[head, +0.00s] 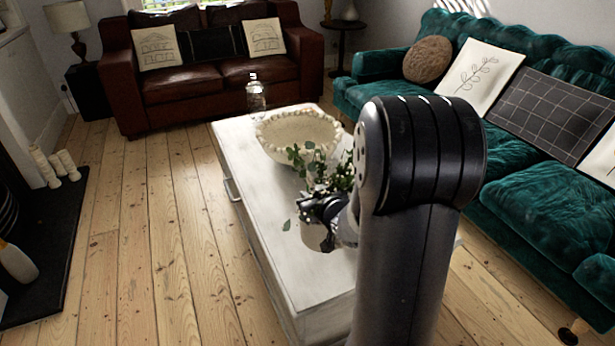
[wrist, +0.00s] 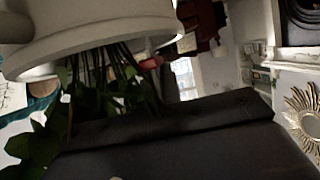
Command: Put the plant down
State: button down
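The plant (head: 318,165) has thin stems and green leaves and shows beside my arm in the head view. Its pale grey pot (head: 316,236) is just below my gripper (head: 326,208), which is shut on the plant near the pot's rim. The fingertips are partly hidden by leaves. In the wrist view the pot (wrist: 95,35) fills the top left, upside down in the picture, with leaves (wrist: 115,95) below it. The pot is over the white coffee table (head: 290,280); I cannot tell whether it touches the top.
A beaded cream bowl (head: 285,130) stands behind the plant on the table, and a clear bottle (head: 256,95) at the far end. A teal sofa (head: 540,205) is on the right, a brown sofa (head: 200,85) at the back. The table's near left top is bare.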

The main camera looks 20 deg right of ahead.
jog(key=shift+d+f+b, duration=0.9)
jog(key=shift+d+b, duration=0.15)
jog(key=shift+b, duration=0.15)
jog(key=shift+s+f, duration=0.1)
jog(key=shift+f, duration=0.15)
jog(key=shift+f+b, duration=2.6)
jog(key=shift+f, duration=2.3)
jog(key=c, duration=2)
grip_release()
jog(key=shift+f, duration=0.15)
jog(key=o, duration=0.4)
